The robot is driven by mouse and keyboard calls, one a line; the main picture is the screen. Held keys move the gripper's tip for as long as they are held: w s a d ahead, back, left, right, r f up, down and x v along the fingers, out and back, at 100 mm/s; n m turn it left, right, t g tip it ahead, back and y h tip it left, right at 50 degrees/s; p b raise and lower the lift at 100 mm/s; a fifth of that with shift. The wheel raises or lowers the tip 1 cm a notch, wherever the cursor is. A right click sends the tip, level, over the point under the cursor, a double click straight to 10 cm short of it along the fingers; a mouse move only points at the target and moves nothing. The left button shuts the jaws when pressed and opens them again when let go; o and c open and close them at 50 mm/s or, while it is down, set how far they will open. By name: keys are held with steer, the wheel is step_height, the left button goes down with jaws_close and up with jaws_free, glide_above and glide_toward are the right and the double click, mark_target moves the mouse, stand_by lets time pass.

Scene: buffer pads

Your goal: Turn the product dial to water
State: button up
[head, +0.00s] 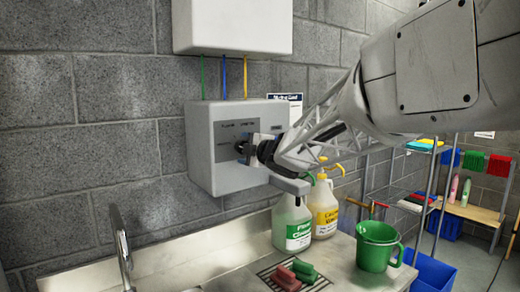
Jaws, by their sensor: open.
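A light grey dispenser box (202,160) hangs on the block wall. Its front has a darker grey label panel (228,130) with small lettering too blurred to read. A dark dial (241,148) sits on this panel and is partly hidden by my gripper. My gripper (252,150) reaches in from the right, its open fingers at the dial. I cannot tell whether the fingers touch the dial or which way its pointer faces.
A white box (232,25) hangs above, joined by green, blue and yellow tubes. Below stand a green-labelled jug (291,225), a yellow-labelled jug (323,207) and a green pitcher (377,246). A faucet (121,248) stands at lower left.

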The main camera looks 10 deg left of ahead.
steer(key=v, duration=0.6)
steer(key=shift+s+d, duration=0.25)
steer(key=shift+s, duration=0.05)
steer(key=s+d+f+m+h, duration=0.3)
steer(key=s+d+m+h, duration=0.15)
steer(key=d, duration=0.35)
steer(key=s+d+f+m+h, duration=0.2)
steer(key=s+d+m+h, duration=0.2)
steer(key=d+m, duration=0.3)
steer(key=s+d+f+m+h, duration=0.3)
steer(key=s+d+m+h, duration=0.15)
steer(key=d, duration=0.45)
steer(key=s+d+f+m+g, duration=0.2)
steer(key=s+f, duration=0.3)
steer(key=s, duration=0.4)
steer(key=s+d+f+m+g, duration=0.3)
steer(key=s+f+m, duration=0.1)
steer(key=s, duration=0.6)
steer(key=s+d+f+m+g, duration=0.2)
steer(key=s+f, duration=0.3)
steer(key=s, duration=0.5)
steer(key=shift+d+f+m+g, duration=0.2)
steer(key=shift+f+m+g, duration=0.15)
steer(key=shift+m+g, duration=0.4)
